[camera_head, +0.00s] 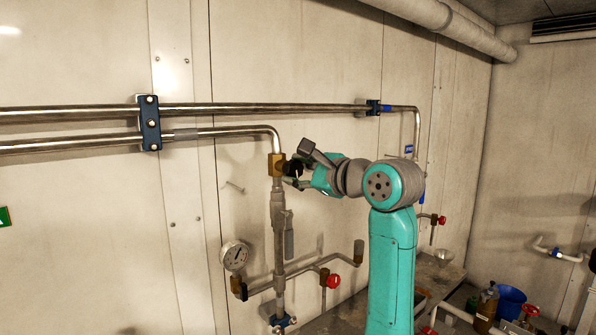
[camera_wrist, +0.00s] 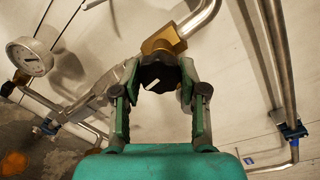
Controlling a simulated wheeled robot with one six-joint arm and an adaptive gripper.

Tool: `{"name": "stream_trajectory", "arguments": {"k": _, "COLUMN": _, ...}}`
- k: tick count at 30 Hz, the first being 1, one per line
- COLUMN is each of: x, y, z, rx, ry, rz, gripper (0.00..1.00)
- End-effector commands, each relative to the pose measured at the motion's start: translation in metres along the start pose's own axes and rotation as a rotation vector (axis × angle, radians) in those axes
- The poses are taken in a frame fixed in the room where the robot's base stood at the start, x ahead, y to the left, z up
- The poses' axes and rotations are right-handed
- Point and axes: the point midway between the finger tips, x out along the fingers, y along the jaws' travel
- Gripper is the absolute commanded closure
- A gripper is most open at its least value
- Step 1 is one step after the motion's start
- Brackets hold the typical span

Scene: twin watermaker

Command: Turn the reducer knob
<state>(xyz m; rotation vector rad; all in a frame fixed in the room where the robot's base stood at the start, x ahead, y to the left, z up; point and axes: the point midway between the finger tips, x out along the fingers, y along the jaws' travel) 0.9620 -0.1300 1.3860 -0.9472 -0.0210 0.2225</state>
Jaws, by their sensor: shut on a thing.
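The reducer knob (camera_wrist: 160,76) is black with a white mark on its face. It sits on a brass fitting (camera_wrist: 163,41) on the vertical pipe. In the head view the knob (camera_head: 292,168) shows as a dark shape beside the brass fitting (camera_head: 277,165), partly covered by my gripper. My gripper (camera_head: 296,170) reaches it from the right. In the wrist view the two fingers of my gripper (camera_wrist: 158,80) stand on either side of the knob and are shut on it.
A round pressure gauge (camera_head: 235,256) stands left of the vertical pipe, low down. Red-handled valves (camera_head: 333,281) sit below my arm. Two horizontal pipes (camera_head: 70,112) run along the wall. A blue bucket (camera_head: 509,300) and bottles stand at the lower right.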

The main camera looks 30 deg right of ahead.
Motion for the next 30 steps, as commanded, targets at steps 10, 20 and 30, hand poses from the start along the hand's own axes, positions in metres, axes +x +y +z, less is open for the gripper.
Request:
{"name": "stream_trajectory", "arguments": {"k": 10, "x": 0.0, "y": 0.001, "z": -0.001, "rx": 0.0, "ry": 0.003, "rz": 0.003, "gripper": 0.32}}
{"name": "stream_trajectory", "arguments": {"k": 20, "x": -0.004, "y": 0.0, "z": -0.001, "rx": -0.001, "ry": 0.001, "rz": 0.0, "gripper": 0.32}}
{"name": "stream_trajectory", "arguments": {"k": 30, "x": -0.06, "y": 0.0, "z": -0.002, "rx": -0.002, "ry": 0.003, "rz": -0.002, "gripper": 0.32}}
